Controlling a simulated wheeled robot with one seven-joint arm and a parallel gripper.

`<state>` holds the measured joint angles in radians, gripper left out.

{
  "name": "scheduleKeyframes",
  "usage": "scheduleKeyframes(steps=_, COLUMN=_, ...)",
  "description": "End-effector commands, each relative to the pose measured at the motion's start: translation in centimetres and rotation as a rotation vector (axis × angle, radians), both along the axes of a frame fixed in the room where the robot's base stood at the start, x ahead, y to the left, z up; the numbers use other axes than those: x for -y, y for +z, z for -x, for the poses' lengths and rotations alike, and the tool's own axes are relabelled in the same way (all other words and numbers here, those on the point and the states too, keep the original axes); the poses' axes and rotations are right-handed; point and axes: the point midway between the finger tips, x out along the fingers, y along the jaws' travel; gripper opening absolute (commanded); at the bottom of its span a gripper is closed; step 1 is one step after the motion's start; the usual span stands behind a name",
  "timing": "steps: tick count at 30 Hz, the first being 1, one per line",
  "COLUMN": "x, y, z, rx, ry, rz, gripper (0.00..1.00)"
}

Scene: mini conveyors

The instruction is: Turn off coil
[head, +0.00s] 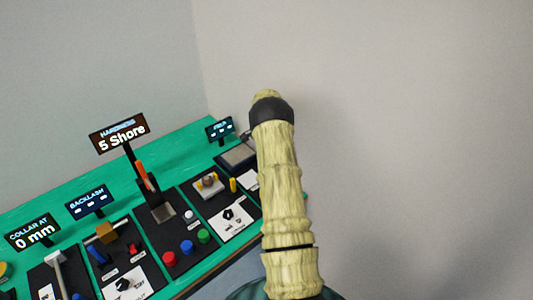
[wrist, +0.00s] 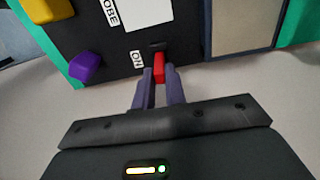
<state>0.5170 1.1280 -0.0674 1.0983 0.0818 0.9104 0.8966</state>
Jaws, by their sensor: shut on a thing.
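In the wrist view a small red switch (wrist: 159,66) sits at the edge of a black panel (wrist: 105,58), beside a white label reading "ON" (wrist: 137,59). My gripper (wrist: 159,77) has its two dark fingers shut on the red switch, one on each side. In the head view my arm covers the right end of the bench, and the gripper and the red switch are hidden. A small display (head: 220,129), perhaps reading "FIELD", stands near that end. I cannot make out a coil for certain.
In the wrist view a purple knob (wrist: 86,67) is left of the switch, with a yellow part (wrist: 47,10) above it. A grey plate (wrist: 240,25) lies to the right. In the head view the green bench (head: 180,150) carries several panels; a wall stands behind.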

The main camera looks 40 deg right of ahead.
Motion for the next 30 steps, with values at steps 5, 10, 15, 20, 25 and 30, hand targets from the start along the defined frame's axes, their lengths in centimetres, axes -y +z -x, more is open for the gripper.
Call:
scheduleKeyframes(steps=5, x=-0.16, y=-0.2, z=-0.14, rx=-0.022, ry=0.001, rz=-0.002, gripper=0.0)
scheduleKeyframes(steps=10, x=-0.18, y=-0.24, z=-0.12, rx=-0.026, ry=0.001, rz=-0.003, gripper=0.0)
scheduleKeyframes(steps=15, x=-0.2, y=-0.26, z=-0.12, rx=-0.026, ry=0.001, rz=-0.003, gripper=0.0)
scheduleKeyframes(steps=20, x=-0.18, y=-0.24, z=-0.13, rx=-0.025, ry=0.001, rz=-0.002, gripper=0.35)
scheduleKeyframes(steps=25, x=-0.1, y=-0.16, z=-0.13, rx=-0.024, ry=0.0, rz=-0.001, gripper=0.35)
scheduleKeyframes(steps=30, x=-0.05, y=0.1, z=-0.17, rx=-0.023, ry=0.0, rz=0.0, gripper=0.35)
